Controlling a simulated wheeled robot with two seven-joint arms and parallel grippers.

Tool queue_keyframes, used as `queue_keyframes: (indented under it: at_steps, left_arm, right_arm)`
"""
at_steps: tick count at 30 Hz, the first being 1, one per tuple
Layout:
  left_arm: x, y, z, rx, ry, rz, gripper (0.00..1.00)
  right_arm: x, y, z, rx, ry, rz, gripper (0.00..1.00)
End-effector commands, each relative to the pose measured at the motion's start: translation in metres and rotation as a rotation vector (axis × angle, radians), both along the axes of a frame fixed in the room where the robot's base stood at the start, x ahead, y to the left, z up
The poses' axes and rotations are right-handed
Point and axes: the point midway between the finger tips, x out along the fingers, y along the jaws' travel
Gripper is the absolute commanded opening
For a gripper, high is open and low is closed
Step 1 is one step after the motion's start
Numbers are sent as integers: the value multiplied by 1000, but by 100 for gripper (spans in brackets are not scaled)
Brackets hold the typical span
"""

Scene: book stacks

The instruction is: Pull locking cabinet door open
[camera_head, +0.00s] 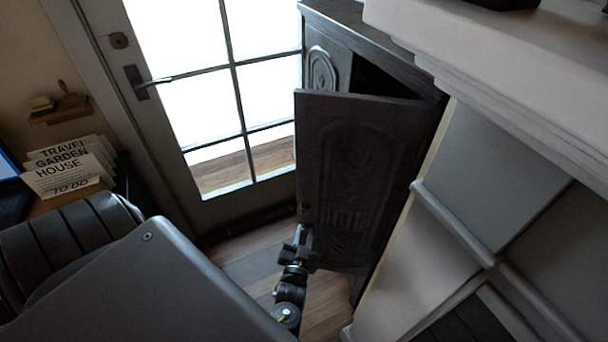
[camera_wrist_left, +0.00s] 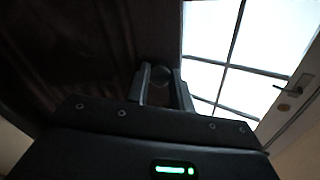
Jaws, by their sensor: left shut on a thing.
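The dark carved wooden cabinet (camera_head: 325,25) stands against the wall beside the glazed door. Its near door (camera_head: 350,165) is swung partly open, with a dark gap showing above and behind it. My left gripper (camera_head: 302,232) is at the lower left edge of this door. In the left wrist view the gripper (camera_wrist_left: 165,85) is shut on a small round dark knob (camera_wrist_left: 162,73) on the cabinet door (camera_wrist_left: 70,45). The cabinet's inside is mostly hidden. My right gripper is in neither view.
A glazed door (camera_head: 215,85) with a lever handle (camera_head: 140,82) is behind. Cards (camera_head: 68,165) stand on a surface at left. A pale ledge (camera_head: 500,50) and panelled wall (camera_head: 480,190) close off the right. Some wooden floor (camera_head: 245,260) is free below the cabinet door.

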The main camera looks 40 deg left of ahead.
Motion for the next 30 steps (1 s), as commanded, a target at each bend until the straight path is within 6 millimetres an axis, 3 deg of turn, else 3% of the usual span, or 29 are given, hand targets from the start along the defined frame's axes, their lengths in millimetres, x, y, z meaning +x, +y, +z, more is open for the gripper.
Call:
queue_keyframes:
  at_steps: [5,6,11,20,30]
  left_arm:
    - [0,0,1,1,-2,0,0]
    - [0,0,1,1,-2,0,24]
    - [0,0,0,1,-2,-1,44]
    - [-1,-1,0,-1,-1,-1,44]
    - [-45,-24,-2,-1,1,-1,44]
  right_arm:
    - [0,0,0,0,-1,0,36]
    - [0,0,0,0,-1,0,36]
    - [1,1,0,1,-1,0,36]
    - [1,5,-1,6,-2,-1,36]
    - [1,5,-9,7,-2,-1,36]
